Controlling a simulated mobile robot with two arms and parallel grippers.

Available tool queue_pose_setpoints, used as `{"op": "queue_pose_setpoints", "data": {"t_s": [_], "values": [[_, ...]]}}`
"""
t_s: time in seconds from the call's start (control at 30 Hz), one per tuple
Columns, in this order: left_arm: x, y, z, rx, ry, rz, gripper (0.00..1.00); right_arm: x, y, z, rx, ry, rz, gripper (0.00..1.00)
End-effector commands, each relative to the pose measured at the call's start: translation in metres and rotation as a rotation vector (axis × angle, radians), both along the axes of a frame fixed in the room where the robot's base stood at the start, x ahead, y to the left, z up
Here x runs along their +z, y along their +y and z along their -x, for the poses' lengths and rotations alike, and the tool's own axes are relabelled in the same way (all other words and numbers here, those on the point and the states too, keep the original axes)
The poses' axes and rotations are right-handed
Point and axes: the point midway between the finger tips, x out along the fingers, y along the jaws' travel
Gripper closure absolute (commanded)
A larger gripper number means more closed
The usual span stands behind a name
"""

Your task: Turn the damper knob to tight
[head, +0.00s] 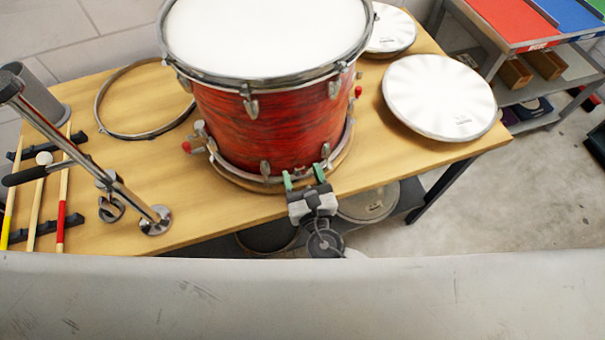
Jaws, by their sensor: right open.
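A red drum (265,115) with a white head stands upright on the wooden bench. A small red knob (187,147) sits on a metal bracket at the drum's lower left side. Another small red part (358,91) shows at its right side. I cannot tell for certain which is the damper knob, and no tight mark is legible. My right gripper (303,177) is at the drum's front lower rim, with its green-tipped fingers apart and nothing seen between them. It is to the right of the left red knob. I cannot tell if it touches the rim. My left gripper is out of view.
A metal pole with a black handle (24,176) leans over the bench (230,213) at left, near drumsticks (63,190) on a rack. A bare hoop (140,135) lies behind the left knob. A round white drumhead (438,95) lies at right.

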Motion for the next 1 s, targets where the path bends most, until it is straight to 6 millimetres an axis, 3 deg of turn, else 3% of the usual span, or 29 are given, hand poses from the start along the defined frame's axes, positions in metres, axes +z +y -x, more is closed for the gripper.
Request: {"op": "queue_pose_setpoints", "data": {"t_s": [0.1, 0.4, 0.73, 1.0], "values": [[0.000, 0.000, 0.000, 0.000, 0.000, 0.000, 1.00, 0.000, 0.000, 0.000, 0.000, 0.000, 0.000, 0.43], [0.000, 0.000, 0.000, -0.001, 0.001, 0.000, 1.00, 0.000, 0.000, 0.000, 0.000, 0.000, 0.000, 0.88], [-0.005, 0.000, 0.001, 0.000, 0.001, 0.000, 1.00, -0.002, 0.000, 0.001, 0.000, 0.017, -0.048, 0.88], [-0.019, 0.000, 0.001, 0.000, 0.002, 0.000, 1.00, -0.003, 0.001, 0.001, -0.001, 0.070, -0.218, 0.88]]}}
